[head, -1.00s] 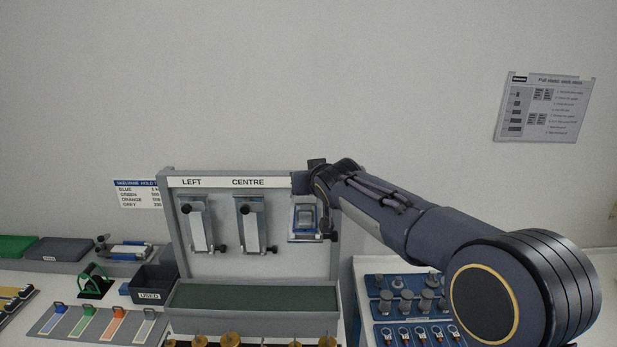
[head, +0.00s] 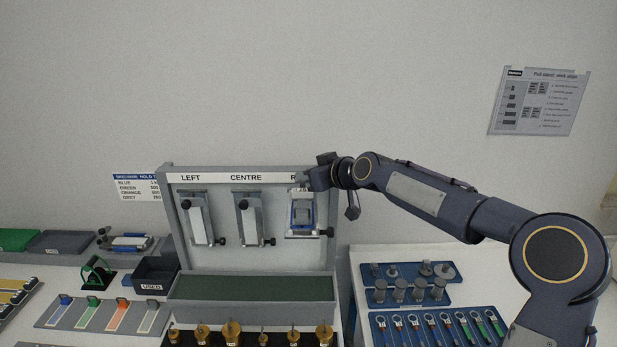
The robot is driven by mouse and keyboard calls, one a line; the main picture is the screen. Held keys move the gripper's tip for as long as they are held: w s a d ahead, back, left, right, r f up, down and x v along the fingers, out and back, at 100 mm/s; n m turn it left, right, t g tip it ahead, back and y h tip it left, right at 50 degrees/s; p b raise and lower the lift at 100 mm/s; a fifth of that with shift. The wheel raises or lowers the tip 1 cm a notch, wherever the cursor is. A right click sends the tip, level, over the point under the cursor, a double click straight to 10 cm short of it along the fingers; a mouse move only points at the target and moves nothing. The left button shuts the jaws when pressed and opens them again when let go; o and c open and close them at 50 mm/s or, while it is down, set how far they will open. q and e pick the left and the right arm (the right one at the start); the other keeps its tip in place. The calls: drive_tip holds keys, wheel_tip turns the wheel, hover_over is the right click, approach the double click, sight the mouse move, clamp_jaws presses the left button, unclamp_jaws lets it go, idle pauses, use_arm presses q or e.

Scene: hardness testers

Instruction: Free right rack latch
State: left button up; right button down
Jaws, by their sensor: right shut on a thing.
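The grey rack board (head: 275,258) stands upright at the back, with labels LEFT, CENTRE and a third label mostly covered by my right gripper. The right rack station (head: 302,222) holds a blue-framed piece with a pale middle. My right gripper (head: 304,182) comes in from the right at the top of this station. It is shut at the right rack latch, whose details are hidden behind the jaws. The left station (head: 199,220) and centre station (head: 249,220) each hold a pale plate with dark knobs. My left gripper is not in view.
A green-lined trough (head: 250,290) sits below the board, with several brass weights (head: 232,332) in front. A dark USED bin (head: 155,276) is on the left. Coloured strips (head: 105,314) lie front left.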

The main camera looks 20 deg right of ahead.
drive_tip(key=shift+d+n+g+y+b, duration=0.1)
drive_tip(key=shift+n+g+y+b, duration=0.2)
drive_tip(key=shift+n+y+b, duration=0.15)
idle(0.4)
drive_tip(key=c, duration=1.3)
unclamp_jaws()
drive_tip(key=shift+c, duration=0.2)
drive_tip(key=shift+o, duration=0.4)
drive_tip(key=shift+r, duration=0.1)
